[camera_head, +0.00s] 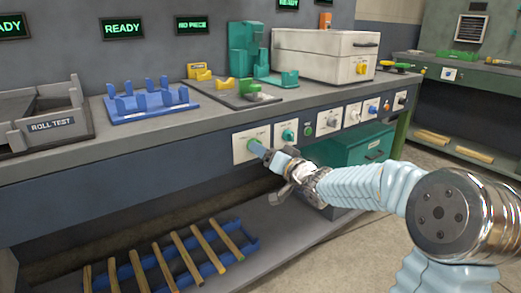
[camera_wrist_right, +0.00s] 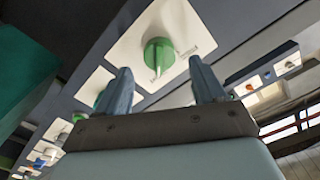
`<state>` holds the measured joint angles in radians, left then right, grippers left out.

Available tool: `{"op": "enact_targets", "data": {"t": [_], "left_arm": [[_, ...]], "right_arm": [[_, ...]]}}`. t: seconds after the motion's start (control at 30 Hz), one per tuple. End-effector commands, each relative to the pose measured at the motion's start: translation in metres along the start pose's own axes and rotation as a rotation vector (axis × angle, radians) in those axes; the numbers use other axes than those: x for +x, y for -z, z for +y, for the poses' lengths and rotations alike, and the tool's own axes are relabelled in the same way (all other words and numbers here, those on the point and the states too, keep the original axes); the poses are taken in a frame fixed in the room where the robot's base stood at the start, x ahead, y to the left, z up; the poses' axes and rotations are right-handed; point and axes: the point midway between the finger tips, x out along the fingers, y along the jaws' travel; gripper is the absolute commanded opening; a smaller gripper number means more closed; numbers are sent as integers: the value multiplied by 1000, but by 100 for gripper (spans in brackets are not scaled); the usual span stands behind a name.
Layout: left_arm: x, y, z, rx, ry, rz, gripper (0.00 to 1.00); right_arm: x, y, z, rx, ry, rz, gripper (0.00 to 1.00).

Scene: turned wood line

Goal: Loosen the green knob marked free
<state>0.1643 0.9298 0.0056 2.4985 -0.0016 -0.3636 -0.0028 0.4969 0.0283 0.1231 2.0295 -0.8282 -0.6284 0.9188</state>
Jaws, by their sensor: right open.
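A green knob (camera_wrist_right: 158,57) with a pale pointer mark sits on a white plate (camera_wrist_right: 186,18) on the bench front. In the head view the knob (camera_head: 251,143) is partly covered by my right gripper (camera_head: 262,151). My right gripper is open; in the right wrist view its two blue fingers (camera_wrist_right: 163,88) point toward the knob, one to each side and apart from it. The small print on the plate is too small to read. My left gripper is out of view.
To the right, a teal knob (camera_head: 289,134) and several other plates with controls line the bench front. A green cabinet (camera_head: 352,150) is below.

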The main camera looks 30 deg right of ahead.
Motion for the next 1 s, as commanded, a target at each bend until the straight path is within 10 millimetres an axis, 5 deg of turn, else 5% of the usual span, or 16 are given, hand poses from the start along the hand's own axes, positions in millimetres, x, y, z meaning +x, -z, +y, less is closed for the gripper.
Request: {"op": "enact_targets", "data": {"t": [0.2,0.53,0.9,1.0], "left_arm": [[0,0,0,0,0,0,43],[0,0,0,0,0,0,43],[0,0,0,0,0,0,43],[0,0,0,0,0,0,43]], "right_arm": [[26,0,0,0,0,-1,69],[30,0,0,-1,-1,-1,69],[30,0,0,-1,-1,-1,14],[30,0,0,-2,-1,-1,13]]}}
